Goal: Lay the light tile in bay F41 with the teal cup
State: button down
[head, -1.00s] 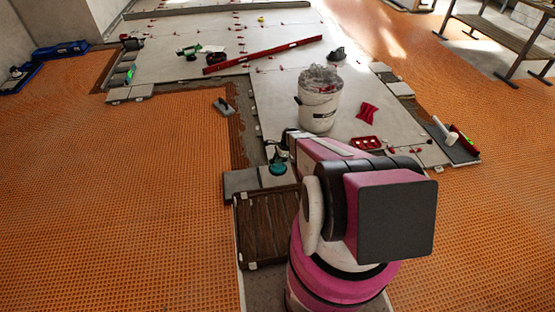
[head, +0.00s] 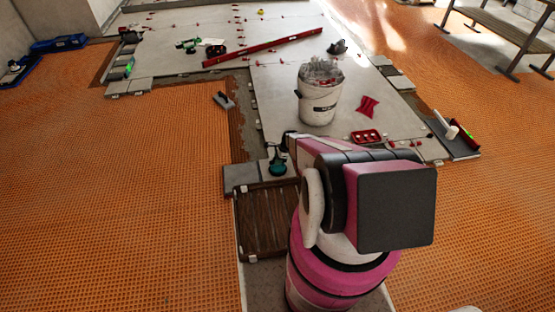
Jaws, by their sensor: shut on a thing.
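The teal cup (head: 277,168) is small in the head view, just left of my arm. It sits at or just above a light tile (head: 265,173), whose right part is hidden behind the cup and arm. My gripper (head: 282,151) is above the cup and shut on it, as far as this small view shows. A darker grey tile (head: 240,178) lies directly left of the light one. I cannot read any bay label, so I cannot tell which gap is F41. Whether the cup touches the tile is too small to tell.
A brown slatted crate (head: 268,215) stands in front of the tiles. A white bucket (head: 320,93) stands on the laid floor behind my arm. A red level (head: 262,48) lies farther back.

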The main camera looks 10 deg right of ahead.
jog(key=shift+f, duration=0.15)
dwell(0.7)
jog(key=c, duration=0.9)
grip_release()
jog(key=v, duration=1.1)
jog(key=shift+a, duration=0.1)
jog(key=s+a+r+n+h, duration=0.1)
jog(key=s+r+n, duration=0.5)
jog(key=r, duration=0.5)
jog(key=s+a+r+n+h, duration=0.1)
jog(key=s+r+n+h, duration=0.1)
jog(key=s+r+n, duration=0.4)
jog(key=s+a+r+n+h, duration=0.1)
jog(key=s+a+r+n, duration=0.1)
jog(key=s+r+n, duration=0.3)
jog(key=shift+s+r+n+h, duration=0.15)
jog(key=shift+s+r, duration=0.55)
jog(key=shift+r, duration=1.25)
jog(key=shift+s+r+n+h, duration=0.1)
jog(key=shift+s+r, duration=0.65)
jog(key=shift+r, duration=1.2)
jog(key=shift+s+r+n+h, duration=0.15)
jog(key=shift+s+r, duration=0.55)
jog(key=shift+r, duration=1.3)
